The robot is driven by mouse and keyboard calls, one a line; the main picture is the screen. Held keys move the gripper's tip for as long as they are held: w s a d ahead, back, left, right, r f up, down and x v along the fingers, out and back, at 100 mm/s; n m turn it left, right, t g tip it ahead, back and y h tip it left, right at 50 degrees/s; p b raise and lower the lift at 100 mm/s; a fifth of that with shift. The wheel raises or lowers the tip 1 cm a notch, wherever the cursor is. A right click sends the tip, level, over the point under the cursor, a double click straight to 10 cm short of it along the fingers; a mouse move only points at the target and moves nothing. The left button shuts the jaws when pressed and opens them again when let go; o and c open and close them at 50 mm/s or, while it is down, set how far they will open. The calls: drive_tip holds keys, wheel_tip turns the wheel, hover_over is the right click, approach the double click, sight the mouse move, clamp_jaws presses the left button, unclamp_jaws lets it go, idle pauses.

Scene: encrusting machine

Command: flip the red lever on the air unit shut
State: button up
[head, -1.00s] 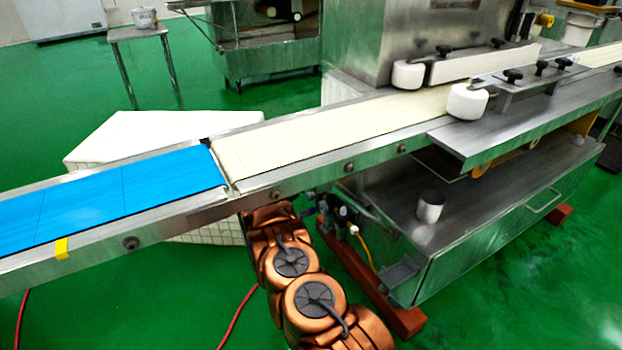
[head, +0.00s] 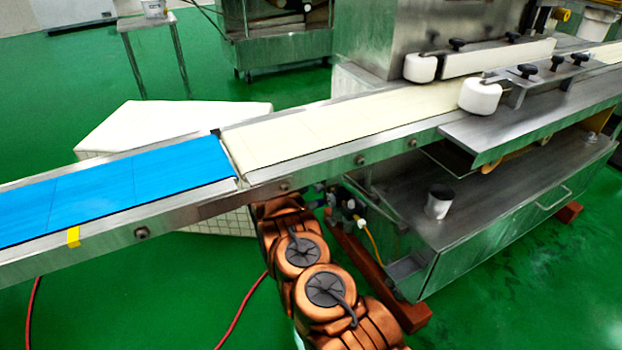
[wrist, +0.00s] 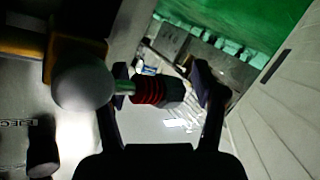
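The air unit (head: 346,205) shows in the head view as a small cluster of dark and pale fittings under the conveyor, beside the machine base. In the wrist view, a dark part with red bands (wrist: 147,91) lies between the fingers of my gripper (wrist: 161,76). I cannot tell whether these bands belong to the red lever, and its position is unclear. My gripper is open, with a finger on each side of this part. I cannot tell whether either finger touches it. In the head view the conveyor hides my gripper.
The conveyor (head: 284,186) crosses above my arm. The machine base (head: 500,235) carries a metal cup (head: 439,202) at right. A rounded pale part (wrist: 83,85) sits close to the left finger. A red hose (head: 243,312) lies on the open green floor.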

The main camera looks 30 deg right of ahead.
drive_tip(key=shift+w+a, duration=0.1)
drive_tip(key=shift+a, duration=0.15)
drive_tip(key=shift+a+r, duration=0.2)
drive_tip(key=shift+a, duration=0.2)
drive_tip(key=v, duration=0.6)
drive_tip(key=shift+s, duration=0.4)
